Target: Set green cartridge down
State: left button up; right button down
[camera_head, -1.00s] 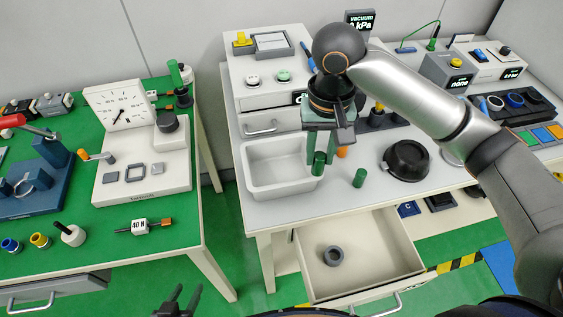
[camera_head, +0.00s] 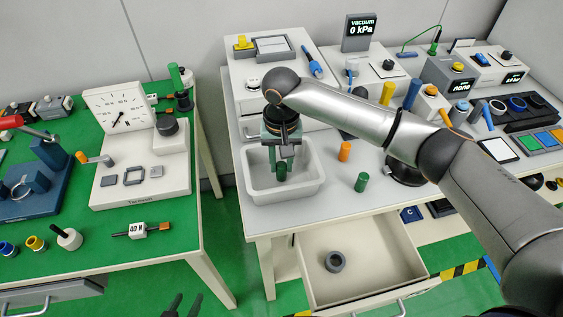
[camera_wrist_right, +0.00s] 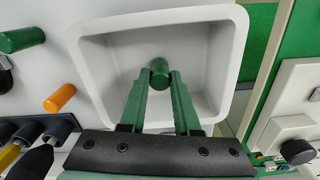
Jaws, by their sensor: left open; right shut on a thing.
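A green cartridge (camera_wrist_right: 159,74) is held between the fingertips of my right gripper (camera_wrist_right: 160,82), which is shut on it. In the head view my right gripper (camera_head: 281,165) is over the white bin (camera_head: 312,190), with the cartridge (camera_head: 281,171) partly hidden by the fingers. Whether the cartridge touches the bin floor I cannot tell. Another green cartridge (camera_head: 361,182) stands on the white table to the right of the bin and also shows in the wrist view (camera_wrist_right: 22,39). My left gripper (camera_head: 172,304) is open at the bottom edge of the head view, empty.
An orange cylinder (camera_head: 345,151) stands on the table right of the bin. An open drawer (camera_head: 385,252) below holds a dark ring (camera_head: 334,261). Behind the bin is a white cabinet (camera_head: 236,88). The green table (camera_head: 100,235) on the left holds a gauge device (camera_head: 118,108).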

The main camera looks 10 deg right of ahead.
aim_at(281, 165)
jog(key=shift+f, duration=0.15)
jog(key=c, duration=0.6)
grip_release()
notch_tip(281, 165, up, 12)
jog(key=shift+r+p, duration=0.1)
jog(key=shift+p, duration=0.3)
